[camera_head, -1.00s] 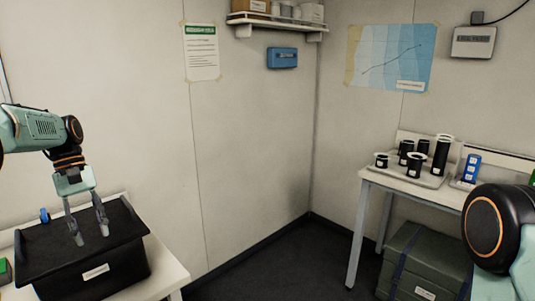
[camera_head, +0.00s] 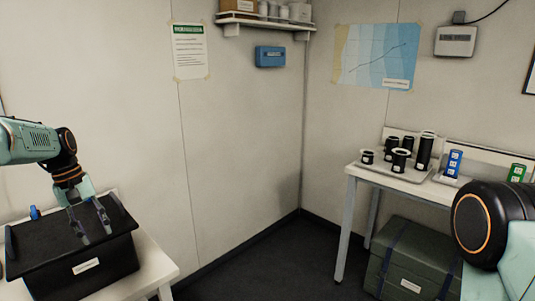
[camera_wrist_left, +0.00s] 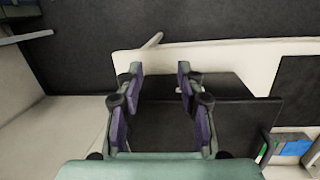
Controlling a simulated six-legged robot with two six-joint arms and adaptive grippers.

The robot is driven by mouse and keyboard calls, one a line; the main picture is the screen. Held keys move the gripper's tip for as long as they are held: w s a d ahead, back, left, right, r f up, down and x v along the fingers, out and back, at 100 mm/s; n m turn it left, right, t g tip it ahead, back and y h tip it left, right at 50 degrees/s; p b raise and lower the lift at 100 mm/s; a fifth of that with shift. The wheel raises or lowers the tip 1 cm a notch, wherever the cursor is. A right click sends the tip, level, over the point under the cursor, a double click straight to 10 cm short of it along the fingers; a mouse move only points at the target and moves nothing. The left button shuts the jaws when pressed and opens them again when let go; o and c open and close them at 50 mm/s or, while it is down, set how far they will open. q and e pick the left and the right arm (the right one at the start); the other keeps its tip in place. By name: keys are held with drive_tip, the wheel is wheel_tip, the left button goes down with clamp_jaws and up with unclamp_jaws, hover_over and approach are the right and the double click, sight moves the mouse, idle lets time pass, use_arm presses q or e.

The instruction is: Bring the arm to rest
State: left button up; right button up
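My left gripper (camera_head: 90,220) hangs over the black lidded box (camera_head: 95,275) on the white table at the left. Its two fingers point down and stand apart, with nothing visible between them. In the left wrist view the gripper (camera_wrist_left: 160,85) is also open and empty above the black lid (camera_wrist_left: 235,125). I cannot tell whether the fingertips touch the lid. Part of my right arm (camera_head: 485,225) shows at the lower right; its gripper is outside the view.
A white table (camera_head: 165,270) bears the box. At the right a table (camera_head: 400,182) holds several black cylinders on a tray (camera_head: 385,172), plus a blue block (camera_head: 453,163) and a green block (camera_head: 516,173). A green case (camera_head: 415,260) stands beneath. The dark floor (camera_head: 285,265) between is clear.

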use_arm(q)
drive_tip(key=w+d+f+m+t+y+b, duration=0.1)
drive_tip(key=d+f, duration=0.2)
drive_tip(key=f, duration=0.4)
drive_tip(key=w+d+f+m+t+b, duration=0.1)
drive_tip(key=d+f+t, duration=0.15)
drive_tip(key=f, duration=0.35)
drive_tip(key=s+d+f+m+b, duration=0.1)
drive_tip(key=s+d+f, duration=0.25)
drive_tip(key=f, duration=0.35)
drive_tip(key=s+d+f+m+b, duration=0.1)
drive_tip(key=s+d+f+b, duration=0.15)
drive_tip(key=d+f, duration=0.3)
drive_tip(key=s+d+f+m+g+b, duration=0.1)
drive_tip(key=s+d+f+b, duration=0.2)
drive_tip(key=s, duration=0.9)
drive_tip(key=s+d+f+m+g+b, duration=0.1)
drive_tip(key=s+d+f+b, duration=0.3)
drive_tip(key=s+f, duration=0.4)
drive_tip(key=s+d+f+m+g+y+b, duration=0.1)
drive_tip(key=s+f, duration=0.4)
drive_tip(key=s, duration=1)
drive_tip(key=d+m+b, duration=0.1)
drive_tip(key=d+b, duration=0.1)
drive_tip(key=shift+s+d+f+m+g+b, duration=0.2)
drive_tip(key=shift+s+d+m+g+b, duration=0.1)
drive_tip(key=shift+m+g, duration=0.1)
drive_tip(key=shift+s, duration=0.15)
